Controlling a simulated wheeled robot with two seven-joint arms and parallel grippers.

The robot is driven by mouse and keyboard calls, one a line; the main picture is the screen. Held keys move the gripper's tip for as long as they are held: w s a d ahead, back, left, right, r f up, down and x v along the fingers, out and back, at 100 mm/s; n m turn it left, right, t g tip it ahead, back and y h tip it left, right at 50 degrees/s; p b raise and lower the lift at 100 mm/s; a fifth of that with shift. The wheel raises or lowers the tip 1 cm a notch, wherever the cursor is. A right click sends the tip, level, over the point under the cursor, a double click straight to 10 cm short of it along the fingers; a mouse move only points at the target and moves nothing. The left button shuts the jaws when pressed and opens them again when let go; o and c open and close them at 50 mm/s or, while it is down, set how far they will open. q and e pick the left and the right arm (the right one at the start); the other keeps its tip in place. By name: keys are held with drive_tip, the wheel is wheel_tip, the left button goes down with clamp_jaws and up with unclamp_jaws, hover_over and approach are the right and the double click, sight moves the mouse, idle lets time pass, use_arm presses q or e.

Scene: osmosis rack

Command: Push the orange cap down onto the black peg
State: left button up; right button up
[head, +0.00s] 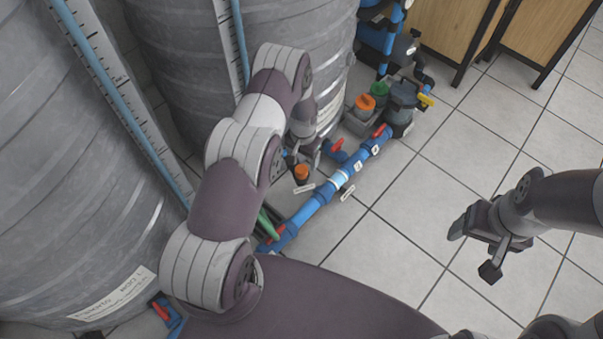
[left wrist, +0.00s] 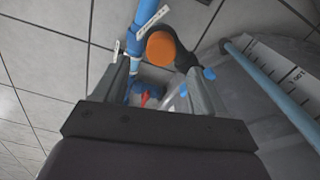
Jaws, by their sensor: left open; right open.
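An orange cap (head: 302,172) shows just below my left gripper (head: 302,155) in the head view, beside the blue pipe. In the left wrist view the round orange cap (left wrist: 161,49) lies just beyond the fingertips, between their lines. My left gripper (left wrist: 158,75) is open with nothing between its fingers. A dark fitting (left wrist: 184,58) lies right beside the cap. I cannot tell whether the cap is seated on the black peg, which is mostly hidden. My right gripper (head: 473,250) is open and empty over the floor at the right.
A blue pipe (head: 310,208) with red valve handles runs along the floor. A second orange cap (head: 365,102) and a green cap (head: 379,88) stand farther back. Large grey tanks (head: 60,170) stand close at left. The tiled floor (head: 400,220) is clear.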

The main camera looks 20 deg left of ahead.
sight(302, 168)
use_arm(q)
drive_tip(key=shift+f, duration=0.1)
drive_tip(key=f+b, duration=0.2)
drive_tip(key=f, duration=0.1)
drive_tip(key=f+b, duration=0.1)
drive_tip(key=f, duration=0.1)
drive_tip(key=shift+s+f, duration=0.15)
drive_tip(key=shift+s, duration=0.15)
drive_tip(key=c, duration=1.1)
